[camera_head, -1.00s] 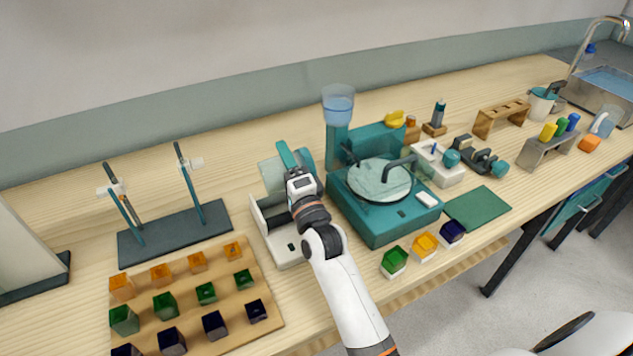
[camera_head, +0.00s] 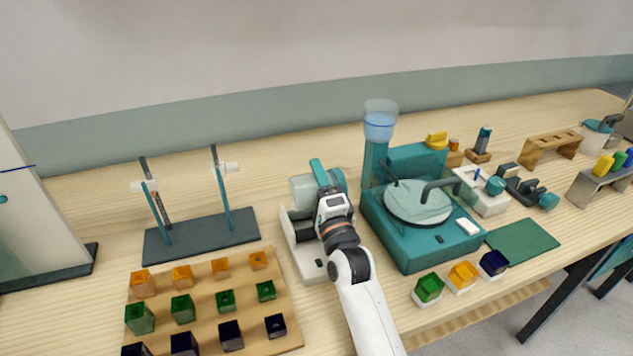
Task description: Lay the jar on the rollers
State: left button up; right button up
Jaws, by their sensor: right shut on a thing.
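The jar is a clear glass cylinder (camera_head: 301,191) with a teal lid at its right end. It lies on its side in my right gripper (camera_head: 322,180), which is shut around its middle and hides part of it. The roller device (camera_head: 313,270) is a white base with an upright left side and dark rollers, largely covered by my right arm. The jar is at the back part of this device; I cannot tell whether it touches the rollers. My left gripper is not in view.
A teal machine with a round plate (camera_head: 410,250) stands close to the right of the roller device. A wooden rack of coloured blocks (camera_head: 255,300) is at front left, with a dark stand with two rods (camera_head: 200,238) behind it. Three coloured blocks sit at front right.

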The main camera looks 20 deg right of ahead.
jog(key=shift+f, duration=0.1)
dwell(0.3)
jog(key=shift+f+b, duration=0.3)
jog(key=shift+r, duration=0.1)
jog(key=o, duration=1.2)
jog(key=shift+o, duration=0.4)
